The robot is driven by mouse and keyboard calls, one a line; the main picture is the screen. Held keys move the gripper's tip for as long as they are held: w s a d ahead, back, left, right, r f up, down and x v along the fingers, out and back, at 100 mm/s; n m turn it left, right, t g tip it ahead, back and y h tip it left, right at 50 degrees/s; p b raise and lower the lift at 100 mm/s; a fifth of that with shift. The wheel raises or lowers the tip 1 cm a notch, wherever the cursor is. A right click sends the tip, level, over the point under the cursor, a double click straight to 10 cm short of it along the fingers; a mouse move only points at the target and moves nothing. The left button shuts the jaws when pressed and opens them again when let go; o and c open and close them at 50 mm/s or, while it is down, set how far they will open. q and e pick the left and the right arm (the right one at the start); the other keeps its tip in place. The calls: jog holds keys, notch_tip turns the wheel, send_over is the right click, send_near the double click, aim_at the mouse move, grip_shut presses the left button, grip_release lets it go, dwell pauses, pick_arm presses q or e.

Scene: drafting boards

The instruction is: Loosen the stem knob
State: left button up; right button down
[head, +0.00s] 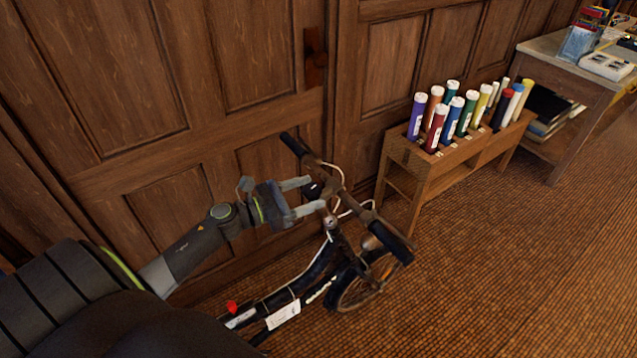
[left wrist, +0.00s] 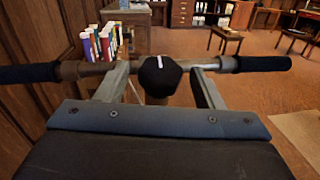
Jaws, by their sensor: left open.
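A bicycle (head: 325,262) with a dark frame stands beside the wood-panelled wall in the head view. Its handlebar (head: 331,172) has black grips at both ends and also spans the left wrist view (left wrist: 82,70). The stem knob (left wrist: 160,74), black with a white mark on top, sits at the middle of the bar in the left wrist view. My left gripper (head: 313,194) is open at the bar. In the left wrist view its two fingers stand on either side of the knob, with a visible gap on each side. My right gripper is not in view.
A wooden rack (head: 429,170) holding several coloured tubes stands right of the bicycle. A table (head: 573,70) with supplies is behind it. The panelled wall (head: 105,85) lies close on the left. The brown floor (head: 520,260) at the right is clear.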

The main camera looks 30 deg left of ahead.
aim_at(319, 189)
pick_arm(q)
jog(key=shift+p+x, duration=0.45)
jog(key=shift+x, duration=1.2)
jog(key=c, duration=1)
jog(key=shift+o, duration=0.2)
